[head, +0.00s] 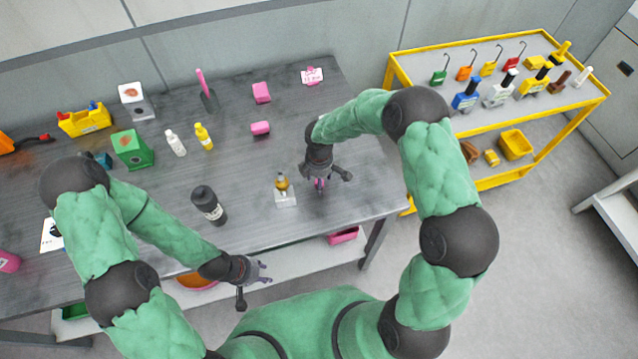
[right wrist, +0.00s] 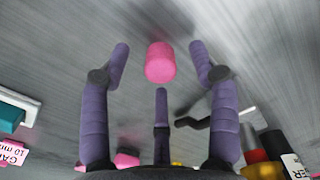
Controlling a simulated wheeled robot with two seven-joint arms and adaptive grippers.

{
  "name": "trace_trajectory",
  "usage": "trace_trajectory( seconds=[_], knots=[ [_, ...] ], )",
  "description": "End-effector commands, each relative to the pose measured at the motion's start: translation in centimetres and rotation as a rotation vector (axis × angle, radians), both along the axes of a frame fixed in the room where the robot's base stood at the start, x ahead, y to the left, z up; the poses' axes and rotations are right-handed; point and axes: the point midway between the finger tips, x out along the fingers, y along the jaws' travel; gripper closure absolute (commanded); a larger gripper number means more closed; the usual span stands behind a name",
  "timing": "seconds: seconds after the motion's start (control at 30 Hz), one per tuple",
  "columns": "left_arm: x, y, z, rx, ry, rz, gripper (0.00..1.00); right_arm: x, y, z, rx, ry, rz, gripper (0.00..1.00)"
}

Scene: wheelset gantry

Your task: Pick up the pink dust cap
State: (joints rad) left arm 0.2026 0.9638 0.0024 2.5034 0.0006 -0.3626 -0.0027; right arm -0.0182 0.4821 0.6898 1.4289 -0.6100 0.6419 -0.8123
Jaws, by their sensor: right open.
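The pink dust cap (right wrist: 160,62) shows in the right wrist view as a short pink cylinder, centred between the spread purple fingertips. My right gripper (right wrist: 160,68) is open around that space, with visible gaps to the cap on both sides. In the head view my right gripper (head: 322,178) hangs low over the right part of the table, and its fingers partly hide the small pink cap (head: 320,184). My left gripper (head: 254,282) is open and empty in front of the table's front edge.
A small fixture with a brass top (head: 283,190) stands just left of my right gripper. Pink blocks (head: 261,92) and a pink tag (head: 312,76) lie farther back. A yellow cart (head: 500,85) stands right of the table (head: 245,170).

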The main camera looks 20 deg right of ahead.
Motion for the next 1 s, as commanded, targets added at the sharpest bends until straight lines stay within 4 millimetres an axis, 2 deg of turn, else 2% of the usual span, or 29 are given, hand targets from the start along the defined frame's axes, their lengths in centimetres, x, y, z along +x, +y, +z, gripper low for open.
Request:
trace_trajectory(
  seconds=[0.1, 0.3, 0.4, 0.47, 0.5, 1.0],
  knots=[
    [0.0, 0.0, -0.15, 0.0, 0.0, 0.0, 0.6, 0.09, -0.02, -0.95, 0.001, -0.002, 0.0, 0.39],
    [0.01, 0.0, -0.12, 0.0, 0.0, 0.0, 0.6, 0.09, -0.02, -0.95, 0.0, -0.003, 0.0, 0.39],
    [0.01, 0.01, -0.11, 0.0, 0.0, 0.0, 0.6, 0.08, -0.02, -0.94, 0.001, -0.002, 0.0, 0.66],
    [0.01, 0.01, -0.11, 0.0, 0.0, 0.0, 0.6, 0.07, -0.02, -0.94, 0.001, -0.002, 0.0, 0.8],
    [0.01, 0.0, -0.12, 0.0, 0.0, 0.0, 0.6, 0.07, -0.02, -0.94, 0.001, -0.002, 0.0, 0.84],
    [0.01, 0.0, -0.03, 0.0, 0.0, 0.0, 0.6, 0.1, -0.03, -0.31, 0.0, -0.003, -0.001, 0.84]
  ],
)
